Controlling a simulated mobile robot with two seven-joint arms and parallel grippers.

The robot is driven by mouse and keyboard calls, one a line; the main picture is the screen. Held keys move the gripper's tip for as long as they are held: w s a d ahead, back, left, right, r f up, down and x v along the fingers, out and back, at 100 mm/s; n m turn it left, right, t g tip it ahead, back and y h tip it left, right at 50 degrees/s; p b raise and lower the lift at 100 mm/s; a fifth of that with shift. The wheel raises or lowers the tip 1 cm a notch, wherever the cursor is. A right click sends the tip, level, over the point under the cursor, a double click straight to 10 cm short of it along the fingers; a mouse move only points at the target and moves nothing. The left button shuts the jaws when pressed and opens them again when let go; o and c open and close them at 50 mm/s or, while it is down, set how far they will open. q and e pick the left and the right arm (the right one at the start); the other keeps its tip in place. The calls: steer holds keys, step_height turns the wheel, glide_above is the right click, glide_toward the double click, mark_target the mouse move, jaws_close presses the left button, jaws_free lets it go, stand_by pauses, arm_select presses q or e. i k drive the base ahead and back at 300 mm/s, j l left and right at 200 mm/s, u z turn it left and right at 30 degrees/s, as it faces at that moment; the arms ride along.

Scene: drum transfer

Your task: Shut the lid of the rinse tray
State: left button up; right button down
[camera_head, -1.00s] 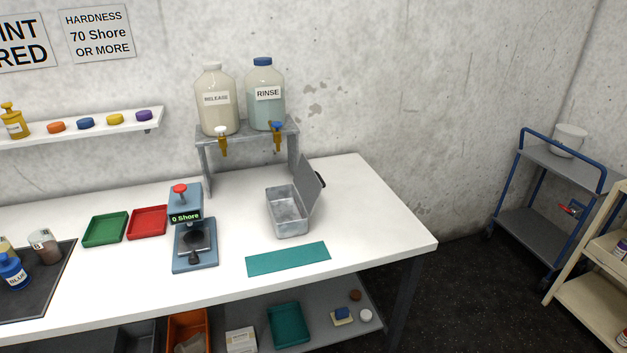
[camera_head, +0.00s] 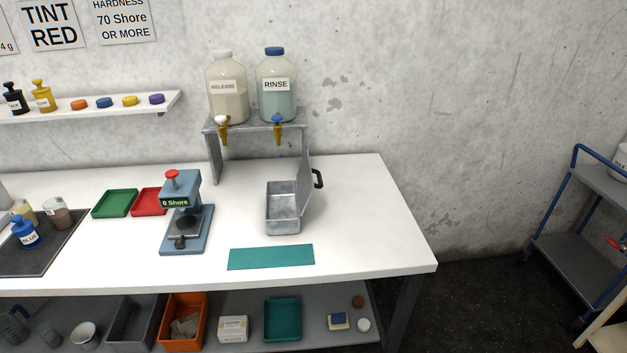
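The rinse tray (camera_head: 283,226) is a grey metal box on the white table, below the bottle stand. Its lid (camera_head: 305,190) stands open and upright along the tray's right side, with a dark handle (camera_head: 318,179) on its outer face. The inside of the tray shows and looks empty. The RINSE bottle (camera_head: 277,90) with a blue cap stands above and behind the tray. Neither of my grippers is in view.
A teal mat (camera_head: 271,257) lies in front of the tray. The hardness tester (camera_head: 185,215) stands to its left, with green (camera_head: 115,203) and red (camera_head: 148,202) trays beyond. The tabletop right of the lid is clear. A blue-framed cart (camera_head: 590,220) stands at far right.

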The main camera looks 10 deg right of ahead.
mark_target(306, 185)
steer(key=l+u, duration=0.2)
steer(key=l, duration=0.6)
steer(key=k+l+u, duration=0.15)
steer(key=l, duration=0.65)
